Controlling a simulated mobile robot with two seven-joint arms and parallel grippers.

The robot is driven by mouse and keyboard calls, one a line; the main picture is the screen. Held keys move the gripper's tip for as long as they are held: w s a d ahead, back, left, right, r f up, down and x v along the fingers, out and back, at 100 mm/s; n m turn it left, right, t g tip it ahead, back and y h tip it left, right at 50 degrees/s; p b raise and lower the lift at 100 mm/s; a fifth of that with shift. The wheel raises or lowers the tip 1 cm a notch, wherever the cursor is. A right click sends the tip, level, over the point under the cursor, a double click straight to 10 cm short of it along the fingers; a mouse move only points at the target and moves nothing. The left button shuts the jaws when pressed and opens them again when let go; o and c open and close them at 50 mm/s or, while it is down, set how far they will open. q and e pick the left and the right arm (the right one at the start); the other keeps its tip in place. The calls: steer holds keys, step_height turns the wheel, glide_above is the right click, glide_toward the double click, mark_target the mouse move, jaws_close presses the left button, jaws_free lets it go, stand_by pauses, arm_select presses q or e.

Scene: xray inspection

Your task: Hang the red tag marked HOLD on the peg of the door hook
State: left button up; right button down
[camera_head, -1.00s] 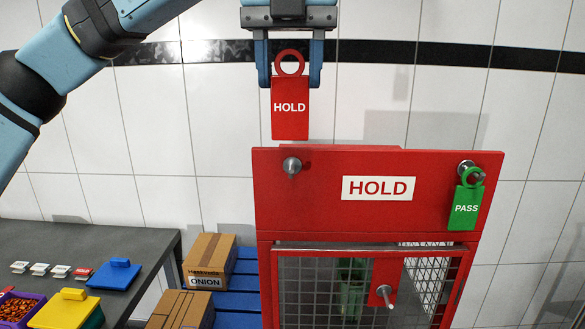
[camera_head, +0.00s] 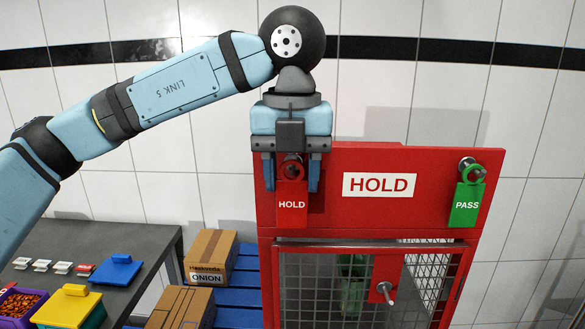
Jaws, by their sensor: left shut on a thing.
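My left gripper (camera_head: 292,184) points down in front of the upper left of the red cabinet, shut on the red HOLD tag (camera_head: 292,203). The tag hangs upright between the fingers, its ring at the top just under the palm. The ring lines up with the left peg of the cabinet's red top panel, and a bit of grey shows in its opening. I cannot tell whether the peg passes through the ring. A green PASS tag (camera_head: 467,205) hangs on the right peg (camera_head: 466,165). My right gripper is not in view.
Cardboard boxes (camera_head: 211,256) stand on a blue pallet (camera_head: 240,297) at left. A grey table (camera_head: 135,236) holds a blue lid (camera_head: 116,270), a yellow-lidded box (camera_head: 68,305) and small tags.

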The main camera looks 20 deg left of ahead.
arm_select(q)
steer(key=shift+w+a+f+p, duration=0.1)
steer(key=shift+w+a+p, duration=0.1)
steer(key=shift+w, duration=0.35)
steer(key=shift+w+a+f+p, duration=0.1)
steer(key=shift+w+a, duration=0.05)
steer(key=shift+w, duration=0.4)
steer(key=shift+w+f, duration=0.15)
steer(key=shift+f, duration=0.1)
steer(key=shift+f+b, duration=0.15)
steer(key=shift+b, duration=0.15)
steer(key=o, duration=0.9)
